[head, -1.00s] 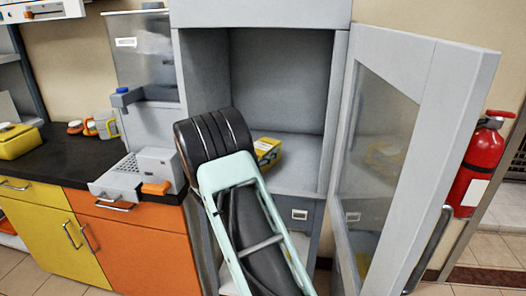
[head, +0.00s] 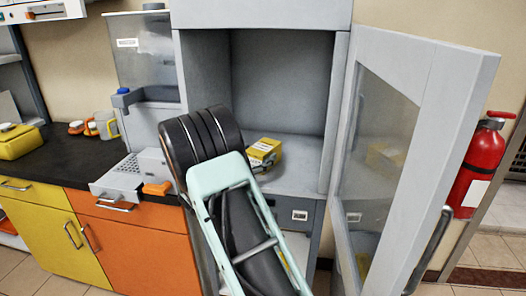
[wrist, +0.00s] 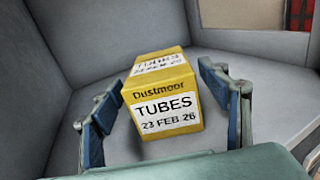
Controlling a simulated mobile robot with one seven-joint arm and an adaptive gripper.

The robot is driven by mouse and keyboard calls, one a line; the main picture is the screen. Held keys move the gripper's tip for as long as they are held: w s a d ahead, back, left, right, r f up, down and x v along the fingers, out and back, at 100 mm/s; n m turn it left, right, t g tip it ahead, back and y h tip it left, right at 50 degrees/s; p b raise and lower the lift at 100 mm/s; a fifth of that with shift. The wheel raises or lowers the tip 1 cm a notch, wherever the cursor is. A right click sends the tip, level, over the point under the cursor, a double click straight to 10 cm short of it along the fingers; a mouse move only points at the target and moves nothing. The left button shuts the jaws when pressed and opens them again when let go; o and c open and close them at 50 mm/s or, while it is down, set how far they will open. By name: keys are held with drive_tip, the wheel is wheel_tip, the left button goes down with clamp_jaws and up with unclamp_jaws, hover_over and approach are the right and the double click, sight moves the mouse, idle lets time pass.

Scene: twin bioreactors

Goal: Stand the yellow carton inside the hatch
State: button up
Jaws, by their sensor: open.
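The yellow carton (head: 264,153) rests on the floor of the open hatch (head: 296,178), toward its left side in the head view. In the wrist view the carton (wrist: 162,92) shows a white label reading "TUBES 23 FEB 26" on its near face and another label on top. My gripper (wrist: 165,108) is open, with one blue-padded finger on each side of the carton. A gap shows between the right finger and the carton; the left finger is close to its lower left edge.
The hatch door (head: 412,150) stands open to the right, with a fire extinguisher (head: 477,165) beyond it. At left, a dark counter (head: 70,160) holds a grey device with an orange part (head: 156,188), mugs and a yellow box. The hatch floor right of the carton is clear.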

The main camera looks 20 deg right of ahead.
drive_tip(key=v, duration=0.8)
drive_tip(key=shift+s+a, duration=0.15)
